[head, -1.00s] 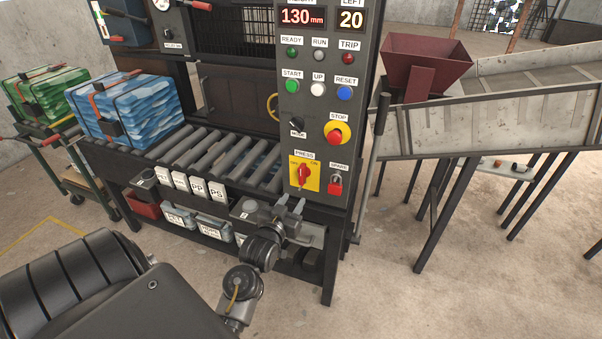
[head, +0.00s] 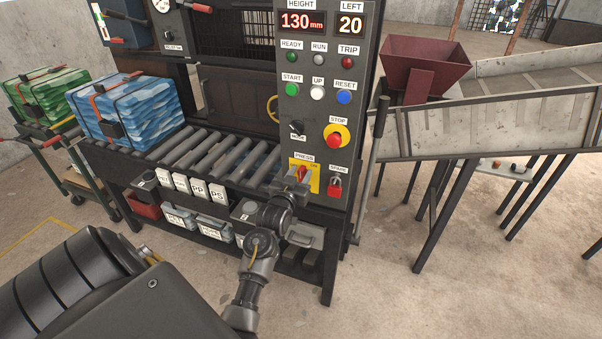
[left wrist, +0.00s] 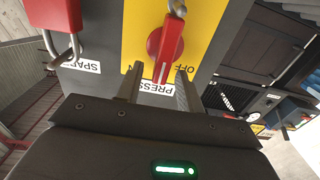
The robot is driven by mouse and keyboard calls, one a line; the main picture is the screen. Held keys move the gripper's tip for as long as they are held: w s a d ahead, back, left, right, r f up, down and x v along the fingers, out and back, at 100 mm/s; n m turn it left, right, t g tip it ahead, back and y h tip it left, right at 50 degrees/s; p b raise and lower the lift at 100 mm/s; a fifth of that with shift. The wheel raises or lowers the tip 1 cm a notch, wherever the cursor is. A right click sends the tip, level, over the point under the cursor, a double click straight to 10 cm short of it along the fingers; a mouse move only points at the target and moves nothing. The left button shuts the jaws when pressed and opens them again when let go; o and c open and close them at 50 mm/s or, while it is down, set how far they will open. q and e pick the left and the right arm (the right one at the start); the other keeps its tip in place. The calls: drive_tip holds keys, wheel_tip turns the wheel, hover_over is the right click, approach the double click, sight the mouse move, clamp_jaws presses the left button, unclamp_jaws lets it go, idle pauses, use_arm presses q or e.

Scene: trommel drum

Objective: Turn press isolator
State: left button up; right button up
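The press isolator is a red rotary handle (left wrist: 165,45) on a yellow plate (head: 315,180), low on the grey control panel. In the left wrist view a metal ring sits at the far end of the handle, and the plate's OFF marking shows upside down. My left gripper (head: 296,184) (left wrist: 160,70) is at the isolator, its fingers apart. The handle's near end lies between the fingertips in that view; I cannot tell whether they touch it. In the head view the gripper partly hides the plate and handle. My right gripper is not in view.
A red padlock (head: 334,187) hangs at the SPARE label beside the isolator. The red STOP button (head: 334,140) is above it. A roller conveyor (head: 215,155) with a blue wrapped bale (head: 130,110) is left. Open floor (head: 400,290) lies at the right.

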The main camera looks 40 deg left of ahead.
use_arm(q)
drive_tip(key=shift+w+a, duration=0.15)
drive_tip(key=shift+w, duration=0.2)
drive_tip(key=shift+c, duration=0.5)
